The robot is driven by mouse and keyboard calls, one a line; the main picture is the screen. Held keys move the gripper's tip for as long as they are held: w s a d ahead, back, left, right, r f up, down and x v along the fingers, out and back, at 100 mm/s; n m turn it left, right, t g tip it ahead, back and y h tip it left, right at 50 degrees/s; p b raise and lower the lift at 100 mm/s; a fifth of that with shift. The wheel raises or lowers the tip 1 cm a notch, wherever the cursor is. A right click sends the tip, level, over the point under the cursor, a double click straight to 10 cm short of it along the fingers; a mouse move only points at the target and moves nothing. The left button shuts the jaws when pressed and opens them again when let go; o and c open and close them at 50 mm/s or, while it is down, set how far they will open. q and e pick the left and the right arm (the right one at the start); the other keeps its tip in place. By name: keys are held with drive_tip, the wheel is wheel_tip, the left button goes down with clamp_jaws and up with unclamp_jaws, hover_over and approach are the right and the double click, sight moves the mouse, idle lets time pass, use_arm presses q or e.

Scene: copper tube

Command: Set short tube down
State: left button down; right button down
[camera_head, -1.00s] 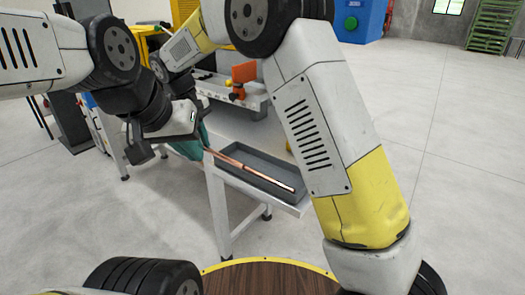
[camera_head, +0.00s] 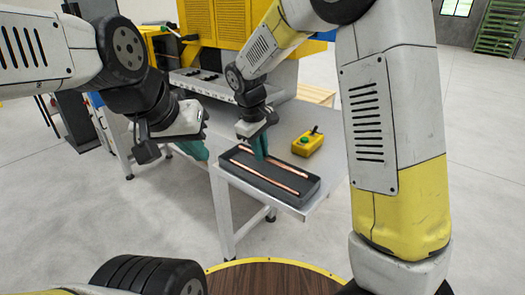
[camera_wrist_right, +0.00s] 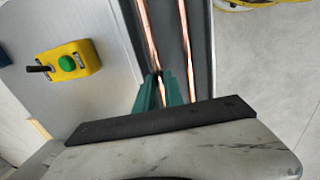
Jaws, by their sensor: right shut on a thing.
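A dark grey tray (camera_head: 228,177) on the bench holds two thin copper tubes, roughly parallel. One tube (camera_head: 265,177) lies along the tray's near side; in the right wrist view it passes beside my fingers (camera_wrist_right: 187,50). The other tube (camera_head: 290,170), along the far side, runs between my right gripper's teal fingers in the right wrist view (camera_wrist_right: 148,35). I take it as the short tube, though lengths are hard to compare. My right gripper (camera_head: 260,155) is shut on it, low at the tray. My left gripper (camera_head: 198,153) is left of the tray, its fingertip gap unclear.
A yellow control box (camera_head: 307,144) with a green button stands on the bench (camera_head: 290,122) behind the tray; it also shows in the right wrist view (camera_wrist_right: 68,62). A yellow machine (camera_head: 215,30) stands behind. The bench's near edge is close to the tray.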

drive_tip(key=shift+s+x, duration=0.1)
drive_tip(key=shift+x, duration=0.55)
drive_tip(key=shift+s+x, duration=0.15)
drive_tip(key=shift+x, duration=0.45)
drive_tip(key=shift+a+f, duration=0.15)
drive_tip(key=shift+f, duration=0.05)
drive_tip(key=c, duration=1.7)
unclamp_jaws()
drive_tip(key=v, duration=1.1)
drive_tip(key=s+d+r+m+y, duration=0.1)
drive_tip(key=s+d+r+m, duration=0.15)
drive_tip(key=d+r, duration=0.3)
drive_tip(key=s+d+m+t+y, duration=0.1)
drive_tip(key=s+d+m, duration=0.1)
drive_tip(key=s+d, duration=0.2)
drive_tip(key=s+d+m+t+y, duration=0.1)
drive_tip(key=s+d+m, duration=0.2)
drive_tip(key=s, duration=0.4)
drive_tip(key=s+d+m+t, duration=0.2)
drive_tip(key=s+d, duration=0.3)
drive_tip(key=d, duration=0.1)
drive_tip(key=shift+s+d+m+y, duration=0.1)
drive_tip(key=shift+s+m+y, duration=0.2)
drive_tip(key=shift+m+y, duration=0.1)
